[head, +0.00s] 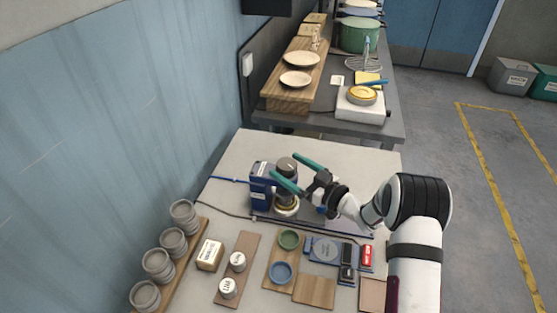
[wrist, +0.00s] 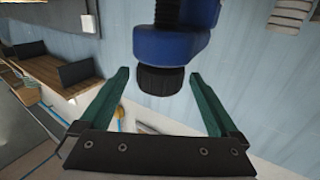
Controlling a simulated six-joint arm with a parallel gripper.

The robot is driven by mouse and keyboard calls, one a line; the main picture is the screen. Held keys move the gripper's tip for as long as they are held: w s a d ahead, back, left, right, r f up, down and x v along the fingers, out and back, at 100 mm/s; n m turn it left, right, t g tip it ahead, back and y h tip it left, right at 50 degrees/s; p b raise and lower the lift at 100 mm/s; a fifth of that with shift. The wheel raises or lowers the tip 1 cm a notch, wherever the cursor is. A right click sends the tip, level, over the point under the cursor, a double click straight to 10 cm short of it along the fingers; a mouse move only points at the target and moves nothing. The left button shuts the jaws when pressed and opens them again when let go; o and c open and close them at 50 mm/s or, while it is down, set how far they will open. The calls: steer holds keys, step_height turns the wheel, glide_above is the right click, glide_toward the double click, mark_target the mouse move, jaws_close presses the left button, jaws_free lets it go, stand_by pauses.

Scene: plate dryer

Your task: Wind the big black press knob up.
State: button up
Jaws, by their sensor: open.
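The big black press knob (wrist: 160,82) shows in the wrist view at the end of a blue press head (wrist: 168,46). In the head view the knob (head: 287,166) is the dark round top of the blue press (head: 261,188). My gripper (wrist: 159,74) is open, with one teal finger on each side of the knob and a visible gap to both. In the head view my gripper (head: 283,164) reaches in from the right at knob height. I cannot tell how deep the knob sits between the fingers.
A round metal part (head: 286,206) sits low on the press. Grey cups (head: 158,264) line the left side. A blue wall stands to the left; the white table behind the press is clear.

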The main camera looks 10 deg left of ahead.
mark_target(279, 161)
steer(key=x, duration=0.4)
steer(key=shift+w+a, duration=0.15)
steer(key=shift+a, duration=0.05)
steer(key=shift+c, duration=0.2)
steer(key=c, duration=1.3)
steer(key=shift+c, duration=0.2)
steer(key=shift+n+g, duration=0.3)
steer(key=shift+g, duration=0.2)
steer(key=shift+s+a+n+g+y, duration=0.1)
steer(key=shift+s+n+g+y, duration=0.2)
steer(key=shift+n+g, duration=0.8)
steer(key=shift+s+d+n+g+y, duration=0.1)
steer(key=shift+s+n+g+y, duration=0.35)
steer(key=shift+g, duration=1.05)
steer(key=shift+s+a+n+g+y, duration=0.1)
steer(key=shift+n+g+y, duration=0.25)
steer(key=shift+n+g, duration=0.9)
steer(key=shift+g, duration=0.35)
steer(key=o, duration=1.4)
